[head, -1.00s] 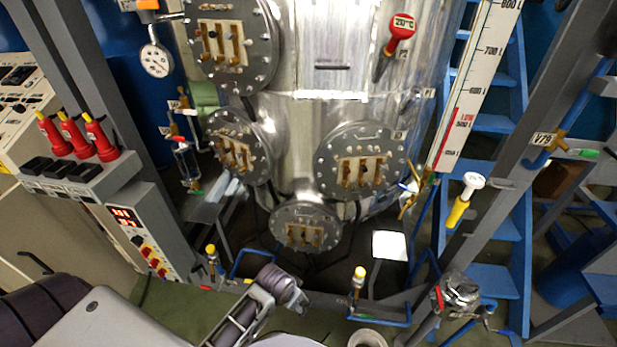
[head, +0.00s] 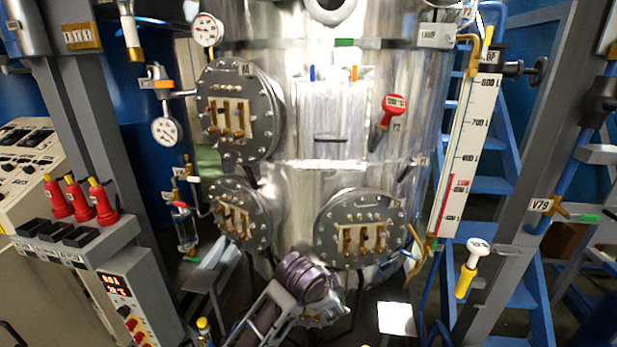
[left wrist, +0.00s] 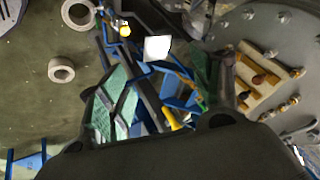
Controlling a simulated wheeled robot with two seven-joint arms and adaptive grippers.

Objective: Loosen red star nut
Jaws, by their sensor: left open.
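I cannot make out a red star nut in either view. My left gripper (head: 322,298) is low in the middle of the head view, in front of the vessel's lower flanges, with its fingers mostly hidden by my wrist. In the left wrist view the left gripper (left wrist: 165,85) is open, its green-padded fingers apart with nothing between them. The round flange plate (left wrist: 265,50) with brass terminals lies beyond the right finger there. My right gripper is not in view.
The steel vessel (head: 325,190) carries bolted flanges, including one at upper left (head: 240,75) and one at lower right (head: 362,205). A control cabinet (head: 120,275) stands left; grey posts and a blue ladder stand right.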

